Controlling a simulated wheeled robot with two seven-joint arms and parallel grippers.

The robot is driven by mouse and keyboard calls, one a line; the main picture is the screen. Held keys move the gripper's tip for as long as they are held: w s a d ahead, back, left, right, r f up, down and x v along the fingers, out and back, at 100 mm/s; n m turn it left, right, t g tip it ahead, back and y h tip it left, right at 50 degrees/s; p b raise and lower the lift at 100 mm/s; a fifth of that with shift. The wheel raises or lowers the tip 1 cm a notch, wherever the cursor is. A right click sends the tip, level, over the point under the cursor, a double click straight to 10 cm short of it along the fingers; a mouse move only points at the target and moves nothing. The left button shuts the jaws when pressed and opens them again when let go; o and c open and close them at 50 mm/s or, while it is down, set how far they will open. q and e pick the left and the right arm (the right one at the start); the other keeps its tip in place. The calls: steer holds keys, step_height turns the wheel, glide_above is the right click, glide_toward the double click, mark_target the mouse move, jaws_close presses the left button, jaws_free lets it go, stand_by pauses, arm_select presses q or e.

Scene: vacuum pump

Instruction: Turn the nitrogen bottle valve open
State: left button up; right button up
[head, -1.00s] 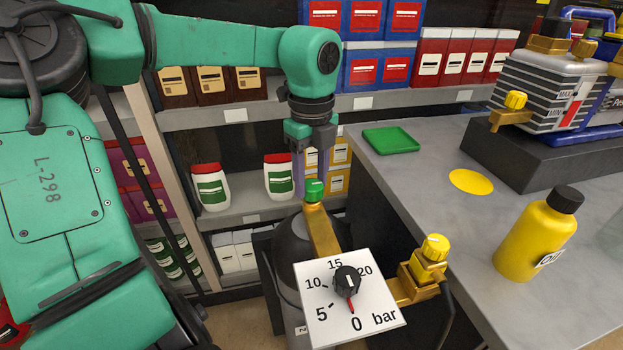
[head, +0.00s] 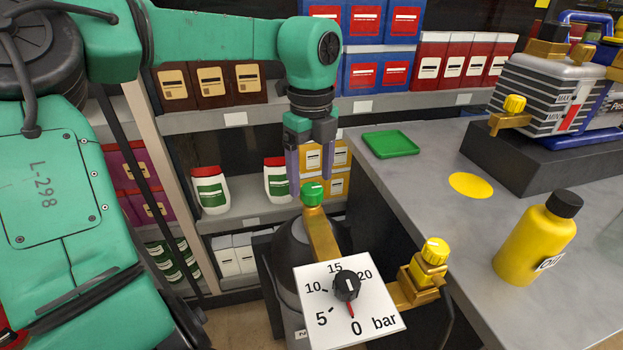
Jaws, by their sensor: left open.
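The nitrogen bottle (head: 290,246) is dark and stands upright beside the bench, partly hidden behind the gauge. Its green valve knob (head: 312,193) sits on top of the brass fitting (head: 322,235). The square white gauge (head: 380,290) has its red pointer near 0 bar. A yellow knob (head: 435,251) sits on the brass outlet to the right. My left gripper (head: 311,186) points down with its fingers apart, right above the green knob or around its top. I cannot tell whether the fingers touch it. My right gripper is not in view.
The grey bench (head: 420,190) on the right holds a green tray (head: 391,143), a yellow disc (head: 471,184), a yellow oil bottle (head: 535,240) and the pump (head: 560,95) on a dark block. Shelves (head: 220,122) with boxes and white bottles stand behind my left arm.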

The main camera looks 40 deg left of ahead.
arm_select(q)
step_height(320, 180, up, 8)
steer(key=p, duration=0.1)
step_height(320, 180, up, 5)
steer(key=p, duration=0.1)
glide_above(312, 187)
steer(key=shift+s, duration=0.1)
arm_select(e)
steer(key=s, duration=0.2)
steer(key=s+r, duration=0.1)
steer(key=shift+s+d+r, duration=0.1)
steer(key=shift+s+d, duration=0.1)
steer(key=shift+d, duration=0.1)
